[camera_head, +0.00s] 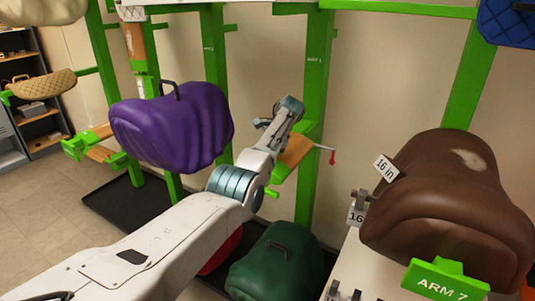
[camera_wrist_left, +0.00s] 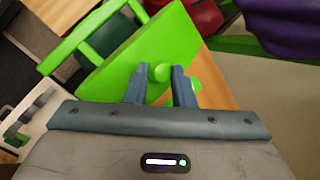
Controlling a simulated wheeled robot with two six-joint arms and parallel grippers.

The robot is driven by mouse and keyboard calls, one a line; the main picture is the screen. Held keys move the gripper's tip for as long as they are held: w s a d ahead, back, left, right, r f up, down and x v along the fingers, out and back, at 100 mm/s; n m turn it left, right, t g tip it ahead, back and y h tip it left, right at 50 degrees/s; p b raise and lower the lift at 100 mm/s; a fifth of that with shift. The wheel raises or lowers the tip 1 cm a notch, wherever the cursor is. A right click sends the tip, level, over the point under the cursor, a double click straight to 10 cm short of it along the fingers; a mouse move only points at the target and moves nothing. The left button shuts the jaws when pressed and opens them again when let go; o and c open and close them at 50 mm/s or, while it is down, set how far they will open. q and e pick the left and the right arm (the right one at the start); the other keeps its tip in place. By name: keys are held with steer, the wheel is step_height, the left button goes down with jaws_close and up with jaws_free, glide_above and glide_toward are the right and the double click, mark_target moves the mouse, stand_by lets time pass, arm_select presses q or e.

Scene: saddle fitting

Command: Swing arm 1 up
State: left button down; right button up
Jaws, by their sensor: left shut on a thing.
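The arm with a wooden board (camera_head: 297,150) and green metal parts is at the green post (camera_head: 315,90) in the middle of the head view. The small label on that post seems to read ARM 1. In the left wrist view a green plate (camera_wrist_left: 125,60) with a round green knob (camera_wrist_left: 160,72) fills the middle, with wood beside it. My left gripper (camera_wrist_left: 160,84) has its two fingers on either side of the knob and is shut on it. In the head view the left gripper (camera_head: 290,107) is at the arm, partly hiding it. My right gripper is not in view.
A purple saddle (camera_head: 175,125) hangs left of my arm. A green saddle (camera_head: 275,265) sits low below it. A brown saddle (camera_head: 440,195) with an ARM 7 sign (camera_head: 445,280) stands close at right. A red-tipped lever (camera_head: 332,157) sticks out beside the post.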

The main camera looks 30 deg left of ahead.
arm_select(q)
steer(key=shift+w+r+g, duration=0.2)
steer(key=shift+r+g, duration=0.1)
steer(key=shift+r, duration=0.9)
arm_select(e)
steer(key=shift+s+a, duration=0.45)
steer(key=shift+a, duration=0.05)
arm_select(q)
steer(key=c, duration=1.2)
jaws_free()
steer(key=shift+c, duration=0.2)
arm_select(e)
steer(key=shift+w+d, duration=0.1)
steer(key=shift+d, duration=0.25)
